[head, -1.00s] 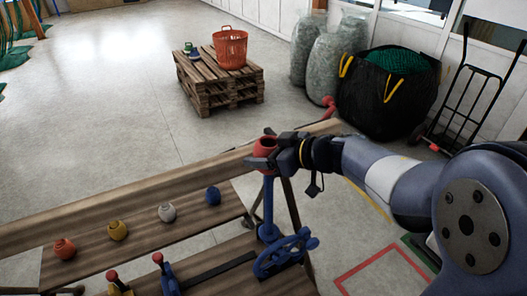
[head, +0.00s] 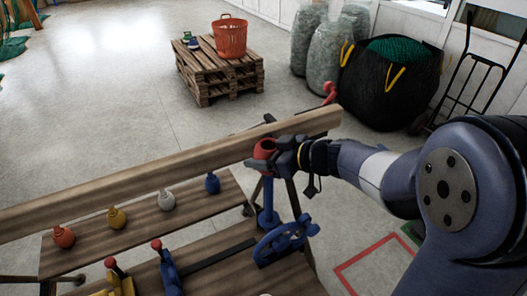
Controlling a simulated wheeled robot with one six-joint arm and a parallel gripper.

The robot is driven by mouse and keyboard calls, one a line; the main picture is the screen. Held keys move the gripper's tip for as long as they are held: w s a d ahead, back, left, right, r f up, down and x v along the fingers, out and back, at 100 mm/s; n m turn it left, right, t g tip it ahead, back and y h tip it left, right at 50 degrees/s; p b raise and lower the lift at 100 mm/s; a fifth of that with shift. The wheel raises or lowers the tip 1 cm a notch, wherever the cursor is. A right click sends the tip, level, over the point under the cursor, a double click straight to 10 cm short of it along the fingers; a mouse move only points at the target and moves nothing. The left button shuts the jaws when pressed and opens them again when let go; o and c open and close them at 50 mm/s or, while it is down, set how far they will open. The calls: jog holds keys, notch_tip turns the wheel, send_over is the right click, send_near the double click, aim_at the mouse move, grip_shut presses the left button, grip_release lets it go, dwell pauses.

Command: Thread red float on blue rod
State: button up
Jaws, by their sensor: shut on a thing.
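The red float (head: 264,148) is held in my gripper (head: 268,158), which is shut on it. A dark hole shows in the float's top. The blue rod (head: 268,196) stands upright right below the float, on a blue base by a blue handwheel (head: 286,240). The rod's upper end meets the float's underside in this view. The gripper hides part of that spot, so I cannot tell whether the rod tip is inside the float.
A wooden beam (head: 150,180) runs behind the rod. Yellow (head: 118,280) and blue (head: 168,272) clamps with red knobs stand in front.

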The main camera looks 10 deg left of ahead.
jog(key=o, duration=1.1)
jog(key=v, duration=1)
jog(key=shift+s+d+r, duration=0.1)
jog(key=shift+s+d, duration=0.05)
jog(key=shift+d, duration=0.2)
